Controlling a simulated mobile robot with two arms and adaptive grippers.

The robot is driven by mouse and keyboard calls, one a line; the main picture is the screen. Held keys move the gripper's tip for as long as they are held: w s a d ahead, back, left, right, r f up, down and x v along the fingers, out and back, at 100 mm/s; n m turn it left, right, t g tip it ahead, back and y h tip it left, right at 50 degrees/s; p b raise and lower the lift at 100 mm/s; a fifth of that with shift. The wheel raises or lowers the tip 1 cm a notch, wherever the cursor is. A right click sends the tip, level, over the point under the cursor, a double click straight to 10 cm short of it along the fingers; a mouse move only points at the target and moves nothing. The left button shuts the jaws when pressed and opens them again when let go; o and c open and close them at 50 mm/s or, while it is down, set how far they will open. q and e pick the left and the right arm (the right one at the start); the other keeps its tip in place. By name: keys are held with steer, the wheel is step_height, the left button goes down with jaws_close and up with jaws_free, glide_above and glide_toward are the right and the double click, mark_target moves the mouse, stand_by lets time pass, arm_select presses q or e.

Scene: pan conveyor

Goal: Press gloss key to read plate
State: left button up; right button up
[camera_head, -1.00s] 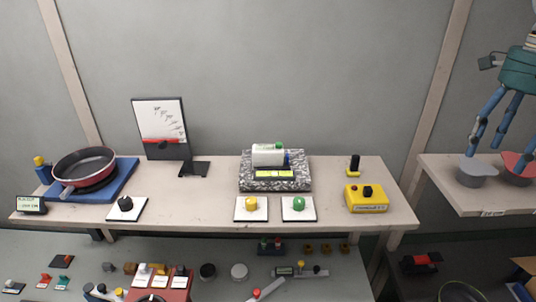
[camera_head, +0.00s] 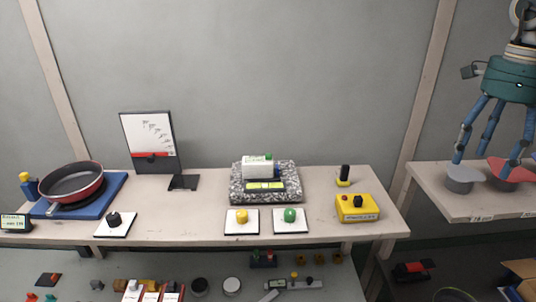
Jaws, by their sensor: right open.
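A white instrument (camera_head: 257,167) with a green top button and a blue end part sits on a speckled grey stone block (camera_head: 238,193) at the middle of the bench. A yellow-green lit display (camera_head: 265,186) is at its front. In front of the block are a yellow button (camera_head: 241,216) and a green button (camera_head: 290,215), each on a white plate. I cannot read which one is the gloss key. My right gripper (camera_head: 490,150) is open and empty at the far right, with its fingers pointing down, well away from the buttons. My left gripper is not in view.
A pan (camera_head: 72,182) rests on a blue base at left, near a black knob (camera_head: 114,219). A chart stand (camera_head: 150,140) is behind. A yellow control box (camera_head: 357,208) stands at right. Grey (camera_head: 460,180) and red (camera_head: 510,174) bowls are below my right gripper. A lower shelf holds several small parts.

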jaws_close()
stand_by(1.3)
